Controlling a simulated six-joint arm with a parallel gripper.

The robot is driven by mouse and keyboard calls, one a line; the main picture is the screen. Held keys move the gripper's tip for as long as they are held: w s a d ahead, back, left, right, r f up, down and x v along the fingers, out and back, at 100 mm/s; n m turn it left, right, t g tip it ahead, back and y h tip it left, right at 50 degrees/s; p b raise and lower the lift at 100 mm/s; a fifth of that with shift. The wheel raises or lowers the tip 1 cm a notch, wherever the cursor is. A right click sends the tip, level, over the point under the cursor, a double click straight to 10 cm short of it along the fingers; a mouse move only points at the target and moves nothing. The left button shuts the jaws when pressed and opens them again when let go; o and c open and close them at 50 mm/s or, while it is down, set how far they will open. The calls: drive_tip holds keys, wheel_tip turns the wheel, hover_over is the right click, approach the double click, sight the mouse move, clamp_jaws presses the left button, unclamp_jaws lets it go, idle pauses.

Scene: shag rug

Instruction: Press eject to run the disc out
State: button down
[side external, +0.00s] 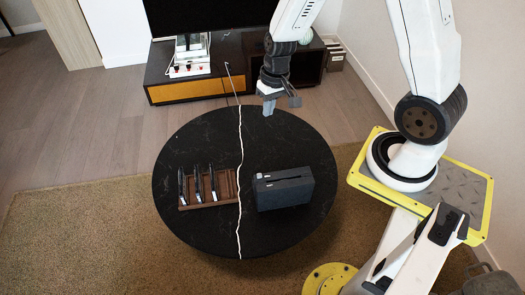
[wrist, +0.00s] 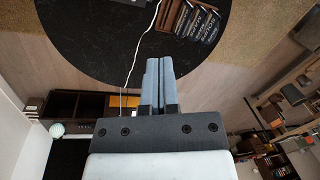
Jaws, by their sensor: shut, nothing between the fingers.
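A dark grey box-shaped device (side external: 285,192), which looks like the disc player, stands on the round black table, right of the white cable. I cannot make out its eject button or any disc. In the wrist view only a sliver of a dark thing shows at the top edge, and I cannot tell if it is the device. My gripper (side external: 268,108) is above the far part of the table, behind the device and apart from it. In the wrist view its two grey fingers (wrist: 158,62) are together with nothing between them.
A wooden rack (side external: 222,186) with several dark cases stands left of the device; it also shows in the wrist view (wrist: 168,18). A white cable (side external: 239,150) crosses the round table (side external: 190,150). A low TV cabinet (side external: 225,65) stands behind. The table's far part is clear.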

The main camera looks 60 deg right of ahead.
drive_tip(key=d+f+m+t+y, duration=0.1)
drive_tip(key=d+f+m, duration=0.3)
drive_tip(key=f, duration=0.6)
drive_tip(key=s+d+f+m+t+y, duration=0.1)
drive_tip(key=d+f+m, duration=0.3)
drive_tip(key=f, duration=0.7)
drive_tip(key=d+f+m+t+y, duration=0.1)
drive_tip(key=d+f+m+y, duration=0.1)
drive_tip(key=f, duration=0.9)
drive_tip(key=shift+s+d+f+m+t, duration=0.15)
drive_tip(key=shift+s+d+m+t, duration=0.15)
drive_tip(key=shift+d+m, duration=0.7)
drive_tip(key=shift+d+f, duration=0.1)
drive_tip(key=shift+f, duration=0.05)
drive_tip(key=shift+f, duration=4.25)
